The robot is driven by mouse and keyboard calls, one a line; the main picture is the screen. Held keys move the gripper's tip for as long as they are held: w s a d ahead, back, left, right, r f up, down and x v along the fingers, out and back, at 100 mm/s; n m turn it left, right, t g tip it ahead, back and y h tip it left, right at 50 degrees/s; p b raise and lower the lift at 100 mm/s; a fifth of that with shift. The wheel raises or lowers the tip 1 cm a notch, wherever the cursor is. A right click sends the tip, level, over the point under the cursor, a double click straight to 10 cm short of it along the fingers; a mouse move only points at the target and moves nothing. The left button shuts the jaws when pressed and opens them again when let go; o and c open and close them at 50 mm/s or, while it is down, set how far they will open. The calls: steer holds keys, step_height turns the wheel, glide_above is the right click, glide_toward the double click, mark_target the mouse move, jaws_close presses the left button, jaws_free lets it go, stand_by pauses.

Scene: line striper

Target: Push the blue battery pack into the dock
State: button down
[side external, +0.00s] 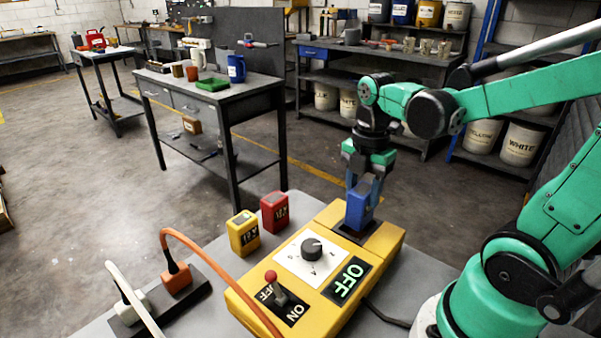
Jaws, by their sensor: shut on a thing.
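The blue battery pack (358,208) is upright at the dock (357,233), a dark opening at the back end of the yellow control box (383,240). My gripper (364,190) points down over the box, its fingers shut on the upper part of the pack. The pack's lower end is at the dark dock; I cannot tell how deep it sits. The box has a dial (311,248), a red-tipped lever switch (272,279) and a panel (347,280) reading OFF.
A yellow pack (243,233) and a red pack (274,211) stand left of the box on the grey table (207,250). A power strip (157,307) with an orange plug (176,279) and a white plug lies at left. An orange cable crosses the box's front left.

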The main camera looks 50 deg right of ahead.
steer(key=shift+f, duration=1.8)
stand_by(0.6)
jaws_free()
steer(key=shift+r, duration=3.5)
steer(key=shift+w+a+m, duration=0.1)
steer(key=shift+a+m, duration=0.15)
steer(key=shift+m, duration=0.25)
steer(key=w+a+m+t, duration=0.3)
steer(key=a+m+t, duration=0.4)
steer(key=m, duration=1)
steer(key=shift+a, duration=0.5)
